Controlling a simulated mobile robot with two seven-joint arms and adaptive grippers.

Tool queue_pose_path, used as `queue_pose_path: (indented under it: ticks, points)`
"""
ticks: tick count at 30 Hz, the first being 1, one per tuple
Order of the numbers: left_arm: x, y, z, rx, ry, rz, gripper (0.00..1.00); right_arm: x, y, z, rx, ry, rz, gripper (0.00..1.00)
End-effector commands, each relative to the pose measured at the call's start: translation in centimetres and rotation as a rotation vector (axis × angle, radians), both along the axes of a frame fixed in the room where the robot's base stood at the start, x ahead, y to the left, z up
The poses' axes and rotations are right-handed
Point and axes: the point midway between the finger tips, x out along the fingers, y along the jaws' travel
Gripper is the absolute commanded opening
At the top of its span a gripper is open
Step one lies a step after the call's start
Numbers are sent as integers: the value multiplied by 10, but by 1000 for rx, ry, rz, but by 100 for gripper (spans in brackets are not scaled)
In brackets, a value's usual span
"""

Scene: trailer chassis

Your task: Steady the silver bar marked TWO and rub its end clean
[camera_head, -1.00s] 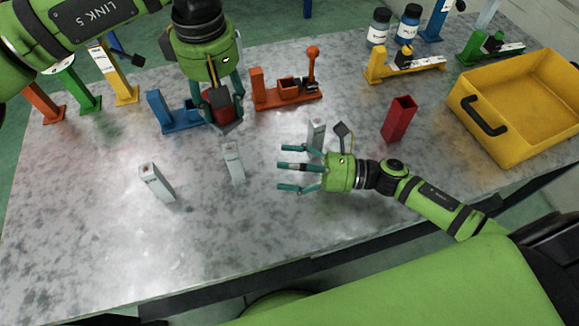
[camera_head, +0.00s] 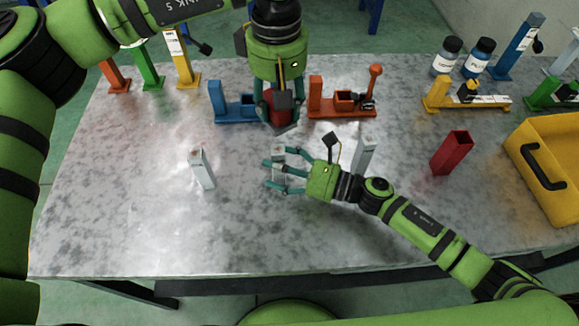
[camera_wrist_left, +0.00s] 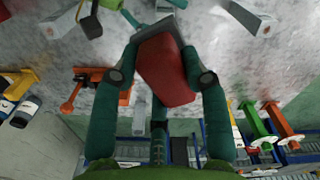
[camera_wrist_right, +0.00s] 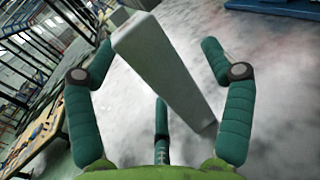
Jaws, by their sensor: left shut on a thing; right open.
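Three silver bars stand on the table: a left bar (camera_head: 202,168), a middle bar (camera_head: 279,172) and a right bar (camera_head: 364,154). Their markings are too small to read, so I cannot tell which is TWO. My right gripper (camera_head: 269,176) is open, with its fingers around the middle bar. In the right wrist view the bar (camera_wrist_right: 165,70) leans across the picture between the spread fingers, with a gap beside it. My left gripper (camera_head: 281,122) is shut on a red block with a grey underside (camera_wrist_left: 165,72), held above the table behind the middle bar.
A blue stand (camera_head: 232,110) and an orange stand (camera_head: 340,108) flank my left gripper. A red open holder (camera_head: 452,153) and a yellow bin (camera_head: 535,140) are at right. Bottles (camera_head: 447,57) and more coloured stands line the back. The table's front left is clear.

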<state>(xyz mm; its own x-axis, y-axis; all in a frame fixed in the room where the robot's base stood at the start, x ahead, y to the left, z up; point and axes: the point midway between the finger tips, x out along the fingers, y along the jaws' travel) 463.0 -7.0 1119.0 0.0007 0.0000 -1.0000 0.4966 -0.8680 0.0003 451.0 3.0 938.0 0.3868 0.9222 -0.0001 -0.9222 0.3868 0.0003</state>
Motion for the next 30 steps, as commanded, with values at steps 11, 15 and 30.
queue_pose_path:
  ticks: [11, 15, 30]
  points:
    - [0, 0, 0, -1, 0, 0, 7, 0, 1, 0, 0, 0, 0, 38]
    - [0, 0, 0, -1, 0, 0, 7, 0, 1, 0, 0, 0, 0, 6]
    - [6, 16, -7, 0, 2, 4, 7, 0, 1, 0, 0, 0, 0, 5]
